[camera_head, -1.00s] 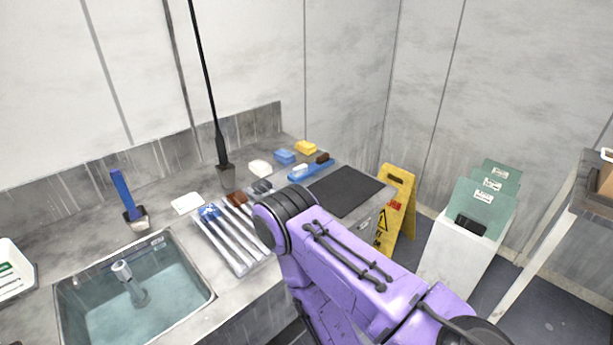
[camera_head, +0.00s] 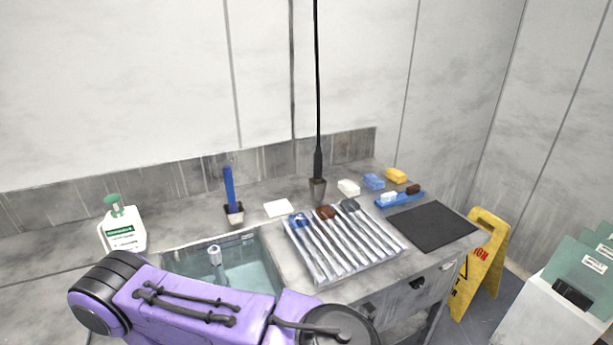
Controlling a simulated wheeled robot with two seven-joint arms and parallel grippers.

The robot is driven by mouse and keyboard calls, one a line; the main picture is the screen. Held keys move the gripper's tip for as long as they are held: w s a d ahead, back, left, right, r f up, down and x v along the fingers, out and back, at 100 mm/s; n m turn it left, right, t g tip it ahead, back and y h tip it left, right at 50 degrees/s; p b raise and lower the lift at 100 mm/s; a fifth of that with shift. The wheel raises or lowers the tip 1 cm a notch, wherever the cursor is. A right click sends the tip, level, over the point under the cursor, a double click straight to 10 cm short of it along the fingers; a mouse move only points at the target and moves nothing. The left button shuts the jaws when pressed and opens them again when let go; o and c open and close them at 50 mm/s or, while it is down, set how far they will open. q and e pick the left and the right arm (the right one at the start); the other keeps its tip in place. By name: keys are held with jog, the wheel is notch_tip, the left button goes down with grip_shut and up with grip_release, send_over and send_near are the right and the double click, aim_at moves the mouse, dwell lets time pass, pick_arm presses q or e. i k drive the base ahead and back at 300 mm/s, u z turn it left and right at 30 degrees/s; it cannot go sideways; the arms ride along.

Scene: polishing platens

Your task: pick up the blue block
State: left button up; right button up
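A blue block (camera_head: 373,181) lies on the grey counter (camera_head: 180,216) near its back right. It sits between a white block (camera_head: 348,187) and a yellow block (camera_head: 396,175). In front of it is a blue holder (camera_head: 401,200) with a small white piece and a dark brown piece on it. A purple link of one of my arms crosses the bottom of the view, well apart from the blue block. Neither gripper shows.
A tray of long slots (camera_head: 343,245) with several brush-like tools lies in front of the blocks. A black mat (camera_head: 434,225) is to the right, a sink (camera_head: 245,264) to the left. A thin black pole (camera_head: 317,110) rises behind the tray. A yellow floor sign (camera_head: 483,262) stands beside the counter.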

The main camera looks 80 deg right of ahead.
aim_at(389, 197)
jog(key=u, duration=0.25)
jog(key=k, duration=2)
jog(key=z, duration=0.3)
